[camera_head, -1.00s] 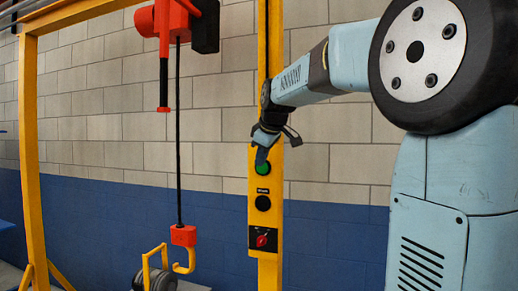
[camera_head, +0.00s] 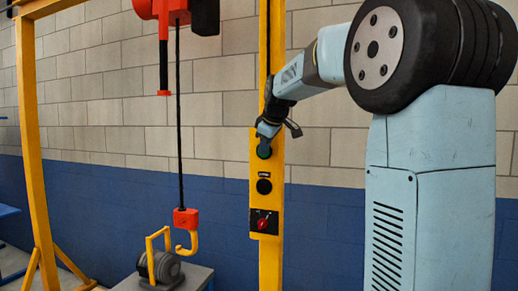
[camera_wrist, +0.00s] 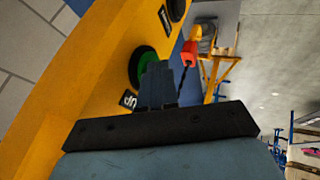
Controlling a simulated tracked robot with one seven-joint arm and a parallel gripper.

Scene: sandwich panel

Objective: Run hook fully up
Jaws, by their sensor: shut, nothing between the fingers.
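The yellow hook (camera_head: 188,246) hangs under a red block (camera_head: 186,220) on a dark line from the red hoist (camera_head: 163,12). It hangs low, just right of a grey weight with a yellow handle (camera_head: 158,262); I cannot tell whether they touch. A yellow control panel (camera_head: 264,204) stands on a yellow post. My gripper (camera_head: 264,140) is shut and empty at the panel's upper green button (camera_head: 264,152). In the wrist view, my fingertips (camera_wrist: 157,80) overlap the edge of the green button (camera_wrist: 138,62), beside the "UP" label (camera_wrist: 128,100); contact is not clear.
The panel also has a black button (camera_head: 264,187) and a red knob (camera_head: 263,222). A yellow frame post (camera_head: 37,150) stands at the left. The grey weight rests on a grey stand (camera_head: 196,277). The wall behind is block, blue below.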

